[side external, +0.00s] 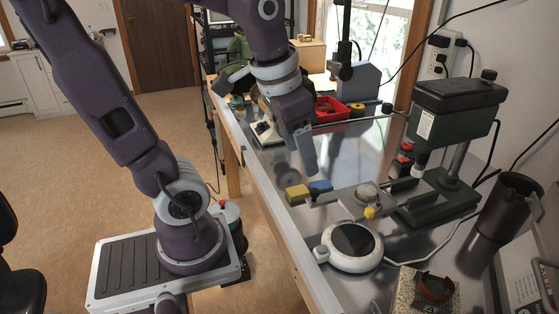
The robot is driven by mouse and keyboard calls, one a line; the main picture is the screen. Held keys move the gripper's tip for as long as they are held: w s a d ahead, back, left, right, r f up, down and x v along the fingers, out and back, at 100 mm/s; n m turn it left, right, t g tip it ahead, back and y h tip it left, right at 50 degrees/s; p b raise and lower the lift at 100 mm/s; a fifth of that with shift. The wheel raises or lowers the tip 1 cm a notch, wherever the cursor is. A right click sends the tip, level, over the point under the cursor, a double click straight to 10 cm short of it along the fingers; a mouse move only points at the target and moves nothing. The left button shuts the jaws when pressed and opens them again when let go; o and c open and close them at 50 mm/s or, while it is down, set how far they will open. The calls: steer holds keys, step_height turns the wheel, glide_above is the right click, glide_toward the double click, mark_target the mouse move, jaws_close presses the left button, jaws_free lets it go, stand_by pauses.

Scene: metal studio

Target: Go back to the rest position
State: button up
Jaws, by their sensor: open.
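My gripper (306,152) hangs from the purple arm over the metal workbench (270,203), its fingers pointing down. The fingers overlap in this view, and nothing shows held in them. A yellow block (297,194) and a blue block (320,187) lie on the bench just below and in front of the fingertips. The fingertips look apart from both blocks, though the exact height is hard to judge.
A green-black stand with an overhanging head (455,103) rises at the right. A round white device (350,247) sits on the near bench. A dark cup (508,205) stands at the right edge. A red bin (330,111) lies behind the gripper.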

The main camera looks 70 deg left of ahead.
steer(key=s+d+t, duration=0.2)
steer(key=s+d, duration=0.3)
steer(key=s, duration=0.1)
steer(key=shift+s+r+h, duration=0.15)
steer(key=shift+r+h, duration=0.15)
steer(key=shift+r, duration=0.15)
stand_by(0.4)
